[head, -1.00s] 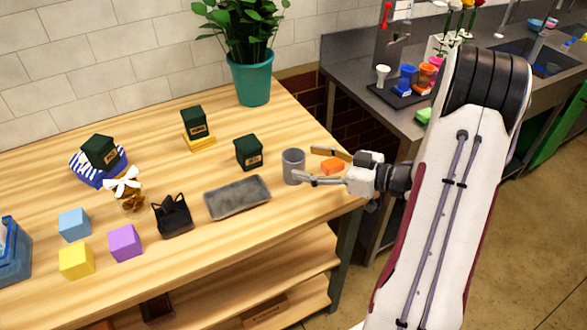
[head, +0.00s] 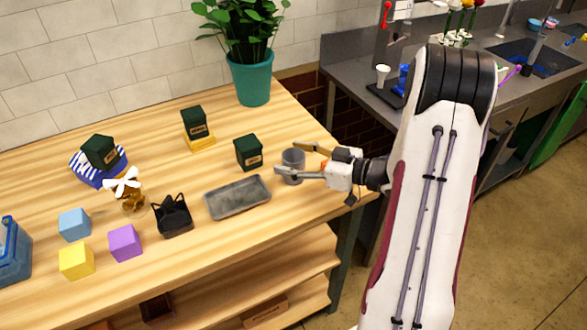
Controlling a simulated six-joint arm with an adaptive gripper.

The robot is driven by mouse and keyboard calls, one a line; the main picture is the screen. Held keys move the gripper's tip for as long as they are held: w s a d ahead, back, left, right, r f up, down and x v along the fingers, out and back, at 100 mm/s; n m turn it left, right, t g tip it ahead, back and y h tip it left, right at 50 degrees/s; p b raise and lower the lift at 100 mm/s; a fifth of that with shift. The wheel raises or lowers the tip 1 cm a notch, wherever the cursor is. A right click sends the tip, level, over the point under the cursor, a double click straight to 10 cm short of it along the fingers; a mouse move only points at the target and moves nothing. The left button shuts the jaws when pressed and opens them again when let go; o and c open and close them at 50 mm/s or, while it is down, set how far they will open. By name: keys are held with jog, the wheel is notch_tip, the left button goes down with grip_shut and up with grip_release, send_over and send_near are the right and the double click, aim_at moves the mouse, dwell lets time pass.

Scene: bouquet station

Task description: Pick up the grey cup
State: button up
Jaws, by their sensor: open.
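The grey cup (head: 293,158) stands upright on the wooden table near its right end, just right of the grey tray. My gripper (head: 285,158) reaches in from the right in the head view and is open. One finger lies on the near side of the cup and the other on its far side, so the cup is between them.
The grey tray (head: 238,197) lies close left of the cup, and a dark green box (head: 248,153) stands behind it. A black basket (head: 172,215), coloured cubes and a plant pot (head: 251,78) stand farther off. The table's front right corner is bare.

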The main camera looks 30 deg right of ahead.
dwell(0.3)
jog(key=c, duration=1.3)
jog(key=shift+r, duration=0.1)
notch_tip(320, 180, up, 10)
dwell(0.5)
